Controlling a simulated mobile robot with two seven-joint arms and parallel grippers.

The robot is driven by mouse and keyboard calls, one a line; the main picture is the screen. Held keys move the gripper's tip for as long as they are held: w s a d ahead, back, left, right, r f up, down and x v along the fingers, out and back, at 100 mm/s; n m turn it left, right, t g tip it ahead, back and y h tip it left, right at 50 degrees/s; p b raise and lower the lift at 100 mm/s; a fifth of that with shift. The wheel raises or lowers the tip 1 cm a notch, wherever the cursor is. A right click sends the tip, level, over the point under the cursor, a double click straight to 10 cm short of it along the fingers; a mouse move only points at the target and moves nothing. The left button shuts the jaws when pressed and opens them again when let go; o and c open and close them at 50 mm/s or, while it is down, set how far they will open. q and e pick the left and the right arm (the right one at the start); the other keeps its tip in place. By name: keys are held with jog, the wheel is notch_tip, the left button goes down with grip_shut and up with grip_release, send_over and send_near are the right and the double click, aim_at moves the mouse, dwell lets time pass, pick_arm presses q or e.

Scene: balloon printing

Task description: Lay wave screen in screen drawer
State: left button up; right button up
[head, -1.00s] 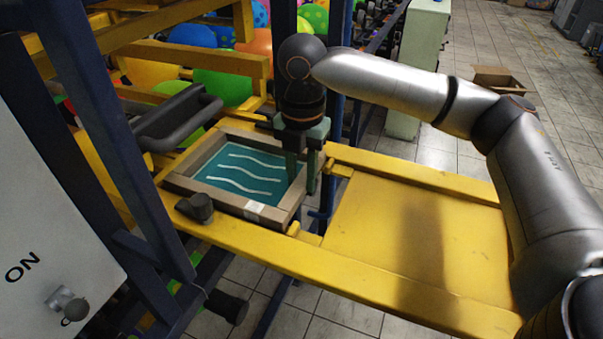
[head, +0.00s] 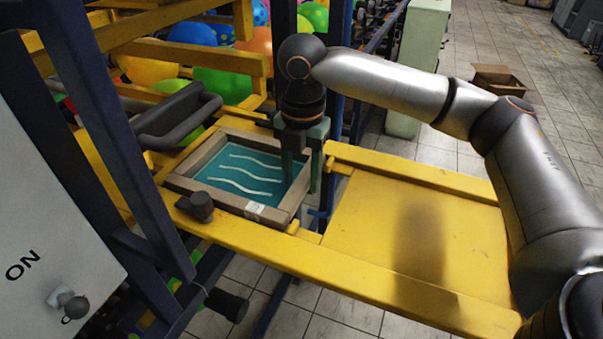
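The wave screen (head: 240,178) is a teal panel with white wavy lines in a grey-brown frame. It lies flat between the yellow rails of what looks like the screen drawer (head: 262,243), left of the middle of the head view. My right gripper (head: 302,177) points down at the screen's right side. Its fingers are spread, one over the inner side of the frame wall and one outside it, with a gap between them. The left gripper is not in view.
A yellow panel (head: 385,225) extends right of the screen. A dark knob (head: 201,206) sits on the rail near the screen's front left corner, and a dark handle (head: 180,118) lies behind. Blue posts and balloons stand behind; a grey control box is at left.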

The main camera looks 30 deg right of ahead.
jog(key=shift+o, duration=1.1)
notch_tip(320, 180, up, 8)
jog(key=shift+f, duration=0.25)
